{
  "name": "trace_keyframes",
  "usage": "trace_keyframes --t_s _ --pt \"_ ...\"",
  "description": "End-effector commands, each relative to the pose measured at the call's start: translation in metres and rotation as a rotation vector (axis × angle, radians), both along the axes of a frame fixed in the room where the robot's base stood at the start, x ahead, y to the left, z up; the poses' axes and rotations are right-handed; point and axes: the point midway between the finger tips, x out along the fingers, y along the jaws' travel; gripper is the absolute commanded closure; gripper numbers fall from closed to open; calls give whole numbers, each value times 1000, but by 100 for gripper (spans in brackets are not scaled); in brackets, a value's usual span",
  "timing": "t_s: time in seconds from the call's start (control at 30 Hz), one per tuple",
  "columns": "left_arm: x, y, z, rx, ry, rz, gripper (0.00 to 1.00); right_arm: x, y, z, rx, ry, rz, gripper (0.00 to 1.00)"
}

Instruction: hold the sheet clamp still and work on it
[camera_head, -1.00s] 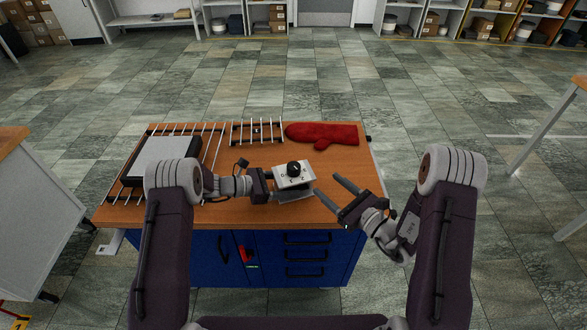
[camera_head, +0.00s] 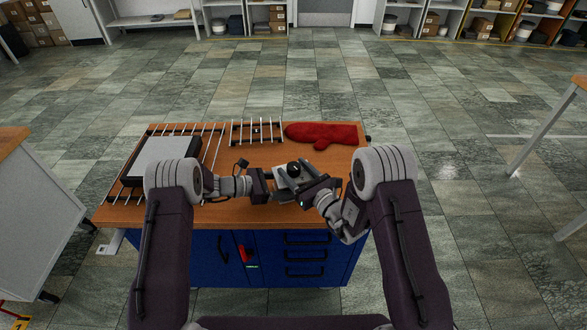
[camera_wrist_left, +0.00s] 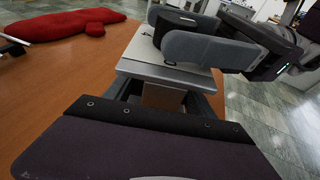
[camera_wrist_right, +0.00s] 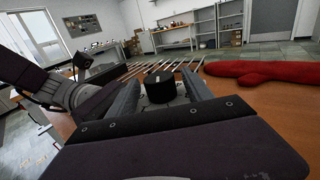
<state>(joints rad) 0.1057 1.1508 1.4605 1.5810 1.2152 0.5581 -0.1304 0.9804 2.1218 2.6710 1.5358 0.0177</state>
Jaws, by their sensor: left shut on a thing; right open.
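The sheet clamp (camera_head: 283,183) is a silver box with a black knob (camera_head: 294,168) on top, near the front of the wooden bench. My left gripper (camera_head: 272,184) is shut on the clamp's body from the left; the left wrist view shows the grey body (camera_wrist_left: 145,66) between its fingers. My right gripper (camera_head: 297,179) is open and reaches over the clamp from the right. In the right wrist view the knob (camera_wrist_right: 159,88) lies between its two spread fingers. I cannot tell whether either finger touches it. The right hand hides part of the clamp.
A red oven mitt (camera_head: 322,134) lies at the back right of the bench. A wire rack (camera_head: 257,132) is at the back. A grey-topped press (camera_head: 160,160) sits on another rack at the left. Bare wood (camera_head: 236,161) shows behind the clamp.

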Motion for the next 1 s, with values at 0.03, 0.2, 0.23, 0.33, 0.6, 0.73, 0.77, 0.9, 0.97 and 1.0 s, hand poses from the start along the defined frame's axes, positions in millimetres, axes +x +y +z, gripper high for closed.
trace_keyframes --t_s 0.03,0.2,0.23,0.33,0.6,0.73,0.77,0.9,0.97,1.0 --pt "0 0 0 0 -1 1 59 3 3 0 0 -1 1 41" --pt "0 0 0 0 -1 1 59 6 4 0 1 1 -1 41" --pt "0 0 0 0 -1 1 59 6 4 0 1 1 -1 41" --pt "0 0 0 0 -1 1 59 6 4 0 1 1 -1 41" --pt "0 0 0 0 -1 1 59 6 4 0 0 0 0 100" --pt "0 0 0 0 -1 1 59 7 2 0 2 -1 42 100" --pt "0 0 0 0 -1 1 59 7 2 0 3 -2 64 100" --pt "0 0 0 -1 -1 0 59 7 3 0 3 -2 164 100" --pt "0 0 0 -1 -1 0 59 7 3 0 2 -2 194 100" --pt "0 0 0 -1 -1 0 59 6 3 0 1 -2 209 100"
